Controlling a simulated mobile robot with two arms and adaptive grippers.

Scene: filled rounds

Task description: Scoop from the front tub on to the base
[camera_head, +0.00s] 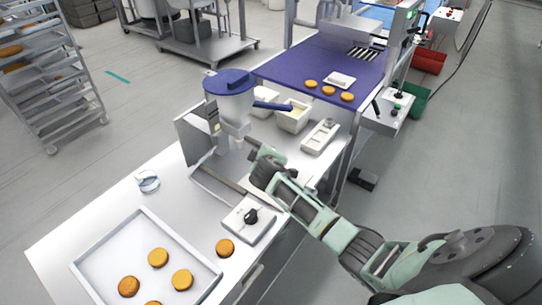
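A white tub (292,118) with pale yellow filling stands near the back end of the steel table. A second pale tub (265,101) sits behind it, partly hidden. A blue handle (272,106), which looks like a scoop's, reaches left across the tubs. A round golden base (225,247) lies alone at the table's front right edge. My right gripper (256,150) is over the table, just right of the hopper's nozzle and nearer than the tubs. Its fingers are small and dark, so I cannot tell if they are open. My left gripper is out of view.
A hopper with a blue lid (229,82) stands left of the tubs. A tray (118,250) with several golden rounds is at front left. A white box with a black knob (249,220) is beside my arm. A purple belt (300,60) carries 3 rounds.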

